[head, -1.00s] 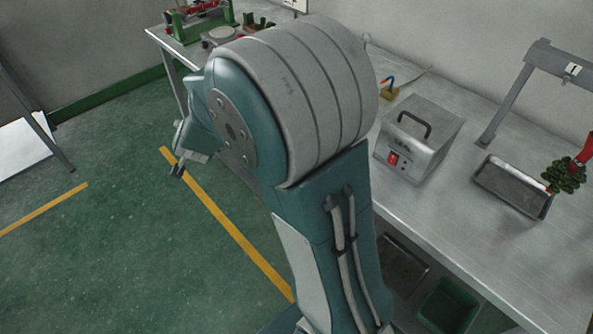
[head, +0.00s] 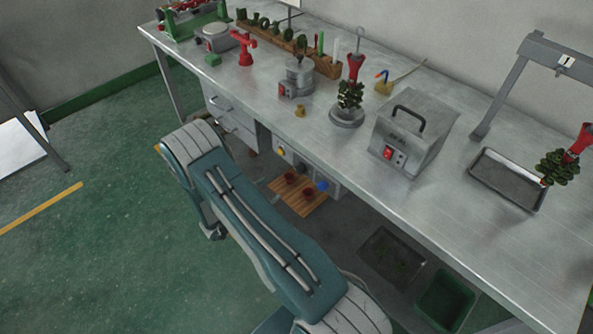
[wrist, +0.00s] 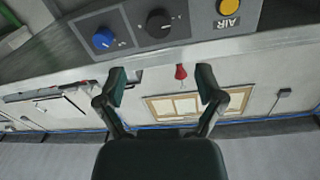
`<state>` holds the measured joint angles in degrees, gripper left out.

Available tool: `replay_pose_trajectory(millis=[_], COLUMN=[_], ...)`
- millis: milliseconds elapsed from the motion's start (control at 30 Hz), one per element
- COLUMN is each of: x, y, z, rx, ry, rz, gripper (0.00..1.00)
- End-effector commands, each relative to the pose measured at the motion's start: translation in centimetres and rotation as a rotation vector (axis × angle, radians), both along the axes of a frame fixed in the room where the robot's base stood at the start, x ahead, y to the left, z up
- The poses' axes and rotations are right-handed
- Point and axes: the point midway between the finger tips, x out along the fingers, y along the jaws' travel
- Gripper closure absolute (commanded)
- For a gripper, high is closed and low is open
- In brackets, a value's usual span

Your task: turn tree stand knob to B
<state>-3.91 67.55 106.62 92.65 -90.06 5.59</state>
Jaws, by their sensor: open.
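In the head view, a wax tree with dark green pieces and a red top (head: 350,92) stands upright on a round grey base (head: 347,116) on the bench. I cannot make out a knob or a letter B on this stand. In the wrist view, a grey panel has a blue knob (wrist: 103,39), a black knob (wrist: 158,23) and a yellow button (wrist: 229,6) beside an upside-down AIR label. My gripper (wrist: 161,82) is open and empty, its fingertips apart below the panel. In the head view my arm hides the gripper.
A grey box with a handle (head: 412,132) stands right of the stand. A round grey device (head: 299,76) and red tool (head: 243,45) stand left. A wooden board (head: 301,197) is below the bench.

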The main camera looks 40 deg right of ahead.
Motion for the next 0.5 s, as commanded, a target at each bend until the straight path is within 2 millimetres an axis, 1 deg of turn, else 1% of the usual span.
replay_pose_trajectory(millis=[67,167,500], x=[-0.2,-0.1,0.0], y=[-0.4,-1.6,-7.8], z=[0.0,0.0,0.0], rx=[-0.008,-0.007,-0.004], ry=[0.002,0.002,0.002], rz=[-0.008,-0.008,-0.007], gripper=[0.13,0.13,0.13])
